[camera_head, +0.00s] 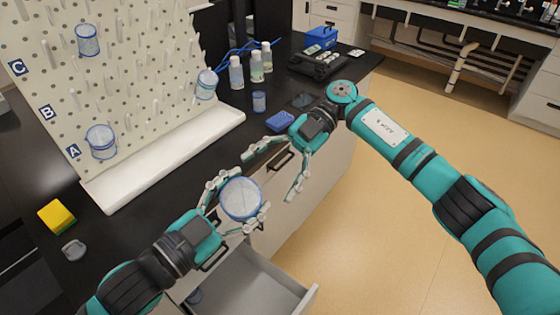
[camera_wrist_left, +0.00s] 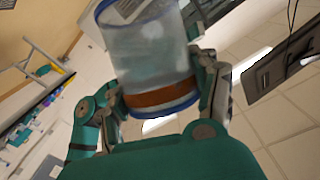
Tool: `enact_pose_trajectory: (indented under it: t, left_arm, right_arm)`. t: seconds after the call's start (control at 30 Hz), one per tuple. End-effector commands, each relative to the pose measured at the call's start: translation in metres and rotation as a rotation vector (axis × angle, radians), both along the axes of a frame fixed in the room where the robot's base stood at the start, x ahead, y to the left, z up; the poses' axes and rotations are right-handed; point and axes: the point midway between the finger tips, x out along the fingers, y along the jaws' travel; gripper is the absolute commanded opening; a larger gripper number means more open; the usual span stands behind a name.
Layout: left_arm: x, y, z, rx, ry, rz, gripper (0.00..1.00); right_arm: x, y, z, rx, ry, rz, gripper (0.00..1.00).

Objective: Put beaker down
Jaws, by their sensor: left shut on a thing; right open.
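A clear beaker with a blue rim (camera_head: 241,198) is held by my left gripper (camera_head: 238,206), in front of the counter's edge and above the open drawer in the head view. In the left wrist view the beaker (camera_wrist_left: 150,62) fills the top middle, with a brown band and a blue ring near its lower end, between my left gripper's fingers (camera_wrist_left: 165,98). My right gripper (camera_head: 272,172) is open and empty, beside the counter's front edge and up and right of the beaker.
The black counter (camera_head: 150,215) bears a white pegboard (camera_head: 115,85) with several beakers hung on it and a white drip tray (camera_head: 170,160). A yellow sponge (camera_head: 57,216), a blue sponge (camera_head: 281,121), a small cup (camera_head: 259,101) and bottles (camera_head: 257,67) stand on it. An open drawer (camera_head: 260,285) juts out below.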

Motion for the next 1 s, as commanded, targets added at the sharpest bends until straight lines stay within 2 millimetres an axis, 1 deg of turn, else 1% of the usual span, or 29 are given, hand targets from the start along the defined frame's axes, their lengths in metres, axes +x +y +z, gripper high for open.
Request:
enact_pose_trajectory:
  t: [0.03,0.2,0.3,0.43,0.6,0.87,0.9,1.0]
  left_arm:
    - [0.0,0.0,0.0,0.0,0.0,0.0,0.3]
    - [0.0,0.0,0.0,0.0,0.0,0.0,0.3]
    - [0.0,0.0,0.0,0.0,0.0,0.0,0.3]
    - [0.0,0.0,0.0,0.0,0.0,0.0,0.3]
    - [0.0,0.0,0.0,0.0,0.0,0.0,0.3]
    - [0.0,0.0,0.0,0.0,0.0,0.0,0.3]
    - [0.0,0.0,0.0,0.0,0.0,0.0,0.3]
    - [0.0,0.0,0.0,0.0,0.0,0.0,0.3]
  right_arm:
    - [-0.008,0.007,-0.004,0.001,0.001,0.004,0.89]
    - [-0.029,0.031,-0.016,0.004,0.001,0.003,0.89]
    - [-0.039,0.042,-0.021,0.004,0.002,0.001,0.89]
    - [-0.049,0.053,-0.027,0.004,0.001,0.0,0.89]
    - [-0.055,0.06,-0.03,0.004,0.0,-0.001,0.89]
    - [-0.056,0.061,-0.031,0.004,0.0,-0.002,0.89]
    - [-0.056,0.061,-0.031,0.004,0.0,-0.002,0.88]
    - [-0.056,0.061,-0.031,0.005,0.0,-0.002,0.75]
